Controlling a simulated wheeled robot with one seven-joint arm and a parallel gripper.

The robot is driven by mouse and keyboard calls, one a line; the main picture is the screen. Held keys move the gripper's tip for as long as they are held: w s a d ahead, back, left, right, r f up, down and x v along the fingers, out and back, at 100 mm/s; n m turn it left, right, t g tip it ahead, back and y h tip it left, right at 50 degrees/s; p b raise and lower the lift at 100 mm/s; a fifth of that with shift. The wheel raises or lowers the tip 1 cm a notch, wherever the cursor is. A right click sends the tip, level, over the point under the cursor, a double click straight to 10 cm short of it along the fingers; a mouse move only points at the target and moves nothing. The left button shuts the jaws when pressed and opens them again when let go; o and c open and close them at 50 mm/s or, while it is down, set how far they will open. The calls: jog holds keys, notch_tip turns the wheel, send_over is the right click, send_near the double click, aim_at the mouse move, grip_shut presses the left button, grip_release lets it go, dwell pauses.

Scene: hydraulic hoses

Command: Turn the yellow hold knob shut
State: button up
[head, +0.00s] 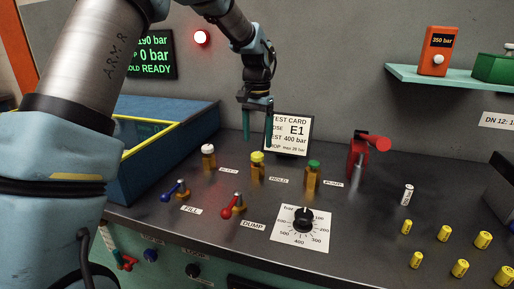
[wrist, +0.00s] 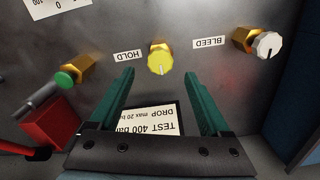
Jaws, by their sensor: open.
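The yellow hold knob (head: 257,157) tops a brass valve on the bench, with a HOLD label beside it. In the wrist view the yellow knob (wrist: 160,60) faces the camera with a pale pointer line on its face. My gripper (head: 257,137) is above and behind the knob in the head view, near the test card (head: 289,133). In the wrist view my gripper (wrist: 160,80) has its two green fingers wide apart, with the knob beyond and between their tips. They do not appear to touch it.
The white bleed knob (head: 208,149) and the green pump knob (head: 314,163) stand on either side. A red pump handle (head: 370,142) rises at right. Blue and red levers (head: 233,206) and a black dial (head: 304,219) are in front. A blue box (head: 160,150) stands left.

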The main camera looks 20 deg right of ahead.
aim_at(258, 154)
jog(key=shift+f+p, duration=0.35)
jog(key=shift+f, duration=2.05)
grip_shut()
